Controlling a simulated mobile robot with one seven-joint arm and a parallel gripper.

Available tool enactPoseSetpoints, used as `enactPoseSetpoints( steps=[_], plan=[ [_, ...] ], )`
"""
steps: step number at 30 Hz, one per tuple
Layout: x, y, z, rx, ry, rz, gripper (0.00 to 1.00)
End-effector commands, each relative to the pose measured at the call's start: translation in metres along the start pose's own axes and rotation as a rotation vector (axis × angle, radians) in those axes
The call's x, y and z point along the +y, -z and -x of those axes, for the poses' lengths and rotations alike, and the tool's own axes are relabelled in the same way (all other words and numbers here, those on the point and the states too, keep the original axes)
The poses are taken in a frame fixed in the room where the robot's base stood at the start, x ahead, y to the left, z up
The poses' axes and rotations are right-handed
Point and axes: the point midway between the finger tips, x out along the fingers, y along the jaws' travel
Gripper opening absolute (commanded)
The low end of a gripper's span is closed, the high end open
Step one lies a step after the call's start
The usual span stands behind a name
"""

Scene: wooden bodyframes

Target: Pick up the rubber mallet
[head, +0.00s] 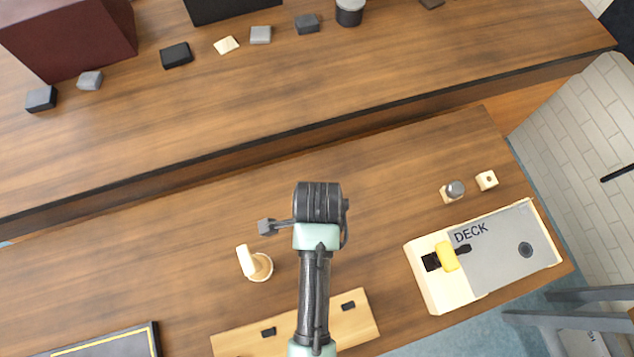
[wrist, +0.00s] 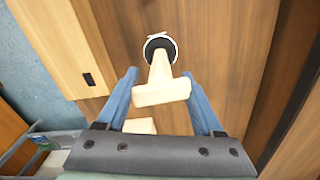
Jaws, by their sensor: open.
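The mallet (wrist: 161,92) is a pale cream T-shape: a crossbar on a stem that runs down into a round holder (wrist: 160,45) with a white rim and dark inside. In the head view the mallet (head: 245,261) stands left of my arm, its round base (head: 261,267) beside it on the table. In the wrist view my gripper (wrist: 160,78) is open, with one blue finger on each side of the mallet's crossbar. Whether the fingers touch it I cannot tell. In the head view my wrist hides the fingers.
A wooden board with dark slots (head: 300,325) lies at the near edge. A block marked DECK (head: 510,252) with a yellow and black piece (head: 448,257) stands at the right. Two small pale pieces (head: 487,180) sit behind it. A raised shelf (head: 330,90) runs along the back.

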Motion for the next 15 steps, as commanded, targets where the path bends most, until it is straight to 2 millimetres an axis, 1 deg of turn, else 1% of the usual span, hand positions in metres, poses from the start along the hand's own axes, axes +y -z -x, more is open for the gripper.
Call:
enactPoseSetpoints(
  steps=[1, 8, 15],
  plan=[
    [0.001, 0.000, -0.005, 0.000, -0.002, 0.000, 0.68],
    [0.001, 0.000, -0.019, 0.000, -0.003, 0.001, 0.68],
    [0.001, -0.001, -0.051, 0.000, -0.002, 0.000, 0.68]
  ],
)
